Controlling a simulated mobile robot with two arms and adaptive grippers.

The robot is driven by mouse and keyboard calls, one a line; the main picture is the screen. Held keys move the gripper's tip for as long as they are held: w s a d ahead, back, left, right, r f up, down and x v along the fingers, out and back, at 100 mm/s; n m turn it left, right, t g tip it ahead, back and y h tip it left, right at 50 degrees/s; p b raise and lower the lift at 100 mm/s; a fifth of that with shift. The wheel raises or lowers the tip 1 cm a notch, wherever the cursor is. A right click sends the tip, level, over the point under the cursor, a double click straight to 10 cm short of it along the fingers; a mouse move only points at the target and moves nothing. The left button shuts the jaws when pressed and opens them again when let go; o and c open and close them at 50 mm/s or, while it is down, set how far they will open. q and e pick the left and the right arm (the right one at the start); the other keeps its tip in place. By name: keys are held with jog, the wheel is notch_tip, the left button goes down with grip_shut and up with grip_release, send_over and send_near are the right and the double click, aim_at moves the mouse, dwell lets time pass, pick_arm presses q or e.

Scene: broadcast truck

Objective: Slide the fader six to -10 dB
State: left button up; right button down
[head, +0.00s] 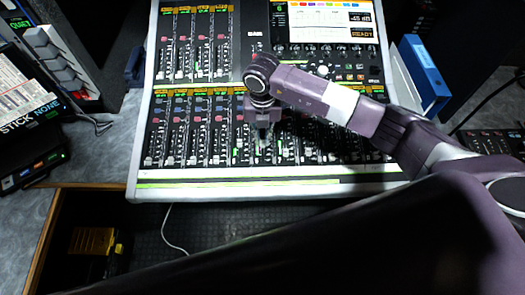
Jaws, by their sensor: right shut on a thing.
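The mixing console (150,192) fills the middle of the head view, with a lower bank of faders along its front. My right gripper (262,138) points down over this bank, left of its middle. It is shut on a fader cap at about the sixth strip from the left. The cap is hidden by the fingers, so its exact place on the scale cannot be told. Small white caps of the neighbouring faders show on both sides. My left gripper is not in view.
A screen (315,18) at the console's top shows orange readouts, one reading READY. A blue binder (425,68) stands to the right. Dark equipment boxes (25,125) stand at the left. A yellow object (92,241) lies below the desk edge.

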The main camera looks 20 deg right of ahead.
aim_at(262, 140)
jog(key=shift+w+r, duration=0.1)
jog(key=shift+w, duration=0.15)
jog(key=c, duration=2.2)
grip_release()
jog(key=shift+c, duration=0.2)
jog(key=shift+r, duration=0.1)
notch_tip(262, 140, up, 12)
